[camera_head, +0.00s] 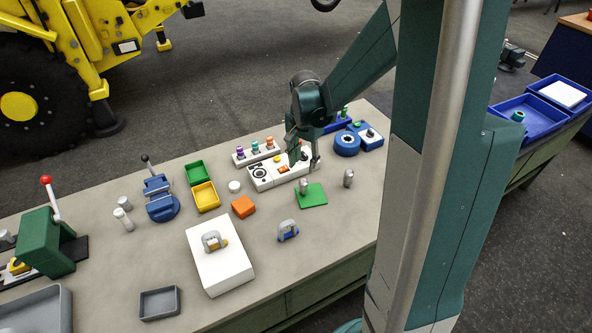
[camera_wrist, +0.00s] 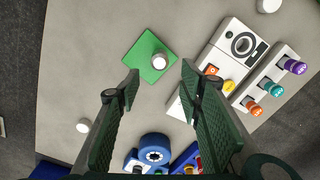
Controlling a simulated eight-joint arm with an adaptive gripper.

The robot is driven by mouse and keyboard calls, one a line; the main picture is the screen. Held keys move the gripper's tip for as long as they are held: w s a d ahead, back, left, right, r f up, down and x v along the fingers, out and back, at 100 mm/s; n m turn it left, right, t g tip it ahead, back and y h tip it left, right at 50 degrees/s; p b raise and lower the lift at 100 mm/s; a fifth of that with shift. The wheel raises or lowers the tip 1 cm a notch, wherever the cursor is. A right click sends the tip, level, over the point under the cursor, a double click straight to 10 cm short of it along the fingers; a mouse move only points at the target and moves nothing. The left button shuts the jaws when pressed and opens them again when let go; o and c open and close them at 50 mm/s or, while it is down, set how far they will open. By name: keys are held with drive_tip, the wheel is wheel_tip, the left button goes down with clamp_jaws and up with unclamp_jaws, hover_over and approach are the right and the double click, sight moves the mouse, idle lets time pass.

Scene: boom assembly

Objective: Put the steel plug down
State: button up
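A short silver cylinder, which looks like the steel plug (camera_head: 304,185), stands on a green square plate (camera_head: 318,197) in the head view. In the wrist view the plug (camera_wrist: 160,61) is seen from above on the green plate (camera_wrist: 145,50). My gripper (camera_head: 303,162) is above the table, behind the plate and by the white panel. In the wrist view my gripper (camera_wrist: 160,85) is open, with nothing between its fingers; the plug appears beyond the fingertips, apart from them. A second silver cylinder (camera_head: 348,178) stands on the table right of the plate.
The white panel (camera_head: 265,177) and a rack of coloured plugs (camera_head: 256,152) are close to my gripper. A blue ring (camera_head: 347,144) stands behind right. An orange block (camera_head: 243,207), a yellow bin (camera_head: 205,196) and a white box (camera_head: 219,257) are left.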

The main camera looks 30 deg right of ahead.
drive_tip(key=s+a+r+n+t, duration=0.3)
drive_tip(key=s+a+r+n, duration=0.35)
drive_tip(key=r, duration=0.65)
drive_tip(key=s+a+r+n+t, duration=0.2)
drive_tip(key=s+a+r+n, duration=0.1)
drive_tip(key=s+a, duration=0.2)
drive_tip(key=s+a+r+n+t, duration=0.2)
drive_tip(key=s+a+r+n, duration=0.1)
drive_tip(key=s, duration=0.5)
drive_tip(key=shift+s+a, duration=0.4)
drive_tip(key=shift+a, duration=0.5)
drive_tip(key=shift+o, duration=0.5)
drive_tip(key=shift+d+f, duration=0.1)
drive_tip(key=m+h+b, duration=1.1)
drive_tip(key=b, duration=0.4)
approach(348, 175)
drive_tip(key=x, duration=0.3)
drive_tip(key=shift+d+f+t+b, duration=0.35)
drive_tip(key=shift+d+t, duration=0.05)
drive_tip(key=shift+w, duration=0.1)
drive_tip(key=shift+x, duration=1.25)
